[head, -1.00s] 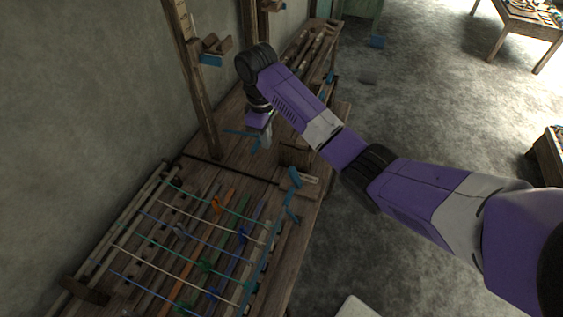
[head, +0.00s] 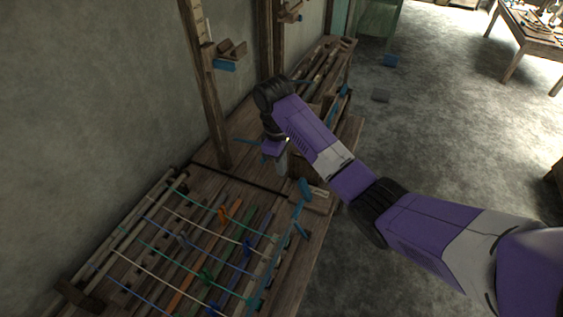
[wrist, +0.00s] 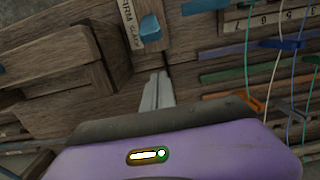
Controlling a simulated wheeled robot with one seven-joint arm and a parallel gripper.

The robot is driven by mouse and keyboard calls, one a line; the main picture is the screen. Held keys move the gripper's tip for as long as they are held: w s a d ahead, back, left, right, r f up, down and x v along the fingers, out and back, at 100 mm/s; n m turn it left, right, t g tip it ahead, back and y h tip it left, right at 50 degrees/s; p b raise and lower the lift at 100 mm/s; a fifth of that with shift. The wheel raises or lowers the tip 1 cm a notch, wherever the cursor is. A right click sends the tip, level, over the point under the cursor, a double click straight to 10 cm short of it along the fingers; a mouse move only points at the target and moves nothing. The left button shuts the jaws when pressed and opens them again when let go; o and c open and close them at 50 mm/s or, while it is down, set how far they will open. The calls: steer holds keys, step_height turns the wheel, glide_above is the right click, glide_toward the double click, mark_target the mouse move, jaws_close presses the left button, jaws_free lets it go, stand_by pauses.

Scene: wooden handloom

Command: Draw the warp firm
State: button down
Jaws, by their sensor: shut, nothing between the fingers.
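The warp is several white, blue and green threads (head: 165,231) strung across the loom bed at the lower left of the head view. Some of them also show at the right of the wrist view (wrist: 279,50). A wooden piece marked "FIRM" (wrist: 129,16) carries a blue tab (wrist: 150,29) at the top of the wrist view. In the head view, a blue handle (head: 304,188) stands at the loom's front right corner. My gripper (head: 282,169) points down over the bench behind that handle. Its fingers (wrist: 160,77) are shut and empty, apart from the blue tab.
A wooden box (wrist: 50,70) stands left of my fingers in the wrist view. A numbered strip (wrist: 262,20) lies at upper right. An upright post (head: 207,100) with a blue-edged bracket rises against the wall. Open floor (head: 430,130) lies right of the bench.

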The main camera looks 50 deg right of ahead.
mark_target(306, 191)
steer(key=f, duration=0.1)
steer(key=s+f+p, duration=0.1)
steer(key=f, duration=0.1)
steer(key=shift+d+f, duration=0.15)
steer(key=shift+d, duration=0.05)
steer(key=shift+s+d+r+p, duration=0.25)
steer(key=shift+s+r+p, duration=0.15)
steer(key=shift+s, duration=0.3)
steer(key=shift+s+d+r+p, duration=0.25)
steer(key=shift+s+p, duration=0.1)
steer(key=shift+s, duration=0.35)
steer(key=shift+t, duration=0.3)
